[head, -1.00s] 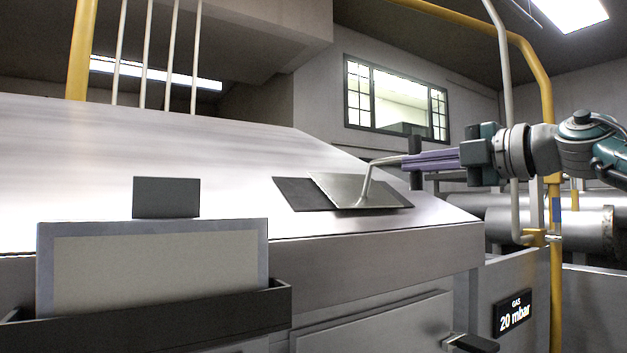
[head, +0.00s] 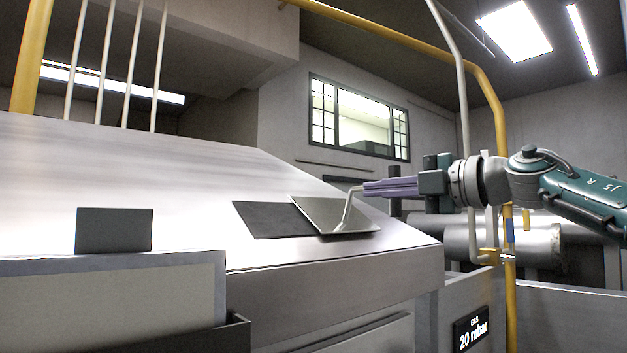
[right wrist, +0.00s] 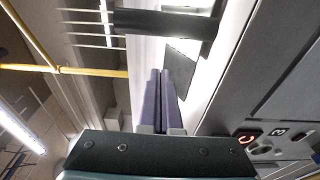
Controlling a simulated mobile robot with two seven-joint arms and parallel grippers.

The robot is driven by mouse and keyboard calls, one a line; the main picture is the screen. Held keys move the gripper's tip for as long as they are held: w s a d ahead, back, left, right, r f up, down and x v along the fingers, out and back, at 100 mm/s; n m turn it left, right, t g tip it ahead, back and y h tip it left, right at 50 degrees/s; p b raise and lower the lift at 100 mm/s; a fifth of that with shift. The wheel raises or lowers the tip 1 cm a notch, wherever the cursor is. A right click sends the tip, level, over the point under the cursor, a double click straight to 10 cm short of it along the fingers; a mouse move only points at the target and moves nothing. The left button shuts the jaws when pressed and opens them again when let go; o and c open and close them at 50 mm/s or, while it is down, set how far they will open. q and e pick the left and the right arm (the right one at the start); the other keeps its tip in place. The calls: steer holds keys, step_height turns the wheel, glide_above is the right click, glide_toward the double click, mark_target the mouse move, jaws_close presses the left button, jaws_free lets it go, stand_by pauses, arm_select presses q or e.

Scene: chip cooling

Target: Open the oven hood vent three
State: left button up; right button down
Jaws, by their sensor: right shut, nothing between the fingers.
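The hood's sloping metal face (head: 120,170) carries a vent with a dark rectangular area (head: 262,220) and a flat grey plate (head: 325,212) over its right part. A bent light-grey handle (head: 347,208) rises from the plate. My right gripper (head: 366,188) comes in from the right with its purple fingers shut and empty. Its tips are at the handle's upper end; whether they touch it I cannot tell. In the right wrist view the shut fingers (right wrist: 166,82) point towards a dark vent panel (right wrist: 180,68). My left gripper is not in view. No vent number is readable.
A dark block (head: 113,230) and a framed panel (head: 110,300) stand in front at the left. A yellow pipe (head: 495,110) and large grey pipes (head: 540,240) are near my right arm. A gas sign (head: 471,331) is at lower right.

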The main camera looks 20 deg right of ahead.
steer(key=b+v, duration=0.7)
steer(key=v, duration=0.2)
steer(key=a+m+t+y+p, duration=0.1)
steer(key=a+m+t+p, duration=0.3)
steer(key=a, duration=0.3)
steer(key=s+d+f+m+g+h+p, duration=0.1)
steer(key=s+f+m+h, duration=0.25)
steer(key=f+m, duration=0.25)
steer(key=s+f+m+g+h+p, duration=0.2)
steer(key=f+m+h, duration=0.3)
steer(key=f, duration=0.1)
steer(key=s+d+f+m+g+h+p, duration=0.1)
steer(key=s+f+m+h, duration=0.2)
steer(key=f+m+h, duration=0.3)
steer(key=s+a+f+g+y+p, duration=0.1)
steer(key=s+a+f+g, duration=0.2)
steer(key=s, duration=0.5)
steer(key=s+a+f+g+y+p, duration=0.1)
steer(key=s+a+f+g+y, duration=0.1)
steer(key=s+f+g, duration=0.3)
steer(key=s+a+f+g+y+p, duration=0.1)
steer(key=s+a+f+g, duration=0.3)
steer(key=s, duration=0.6)
step_height(320, 180, down, 2)
steer(key=shift+s+f+m+y, duration=0.2)
steer(key=shift+s+m+y, duration=0.15)
steer(key=shift+y, duration=0.3)
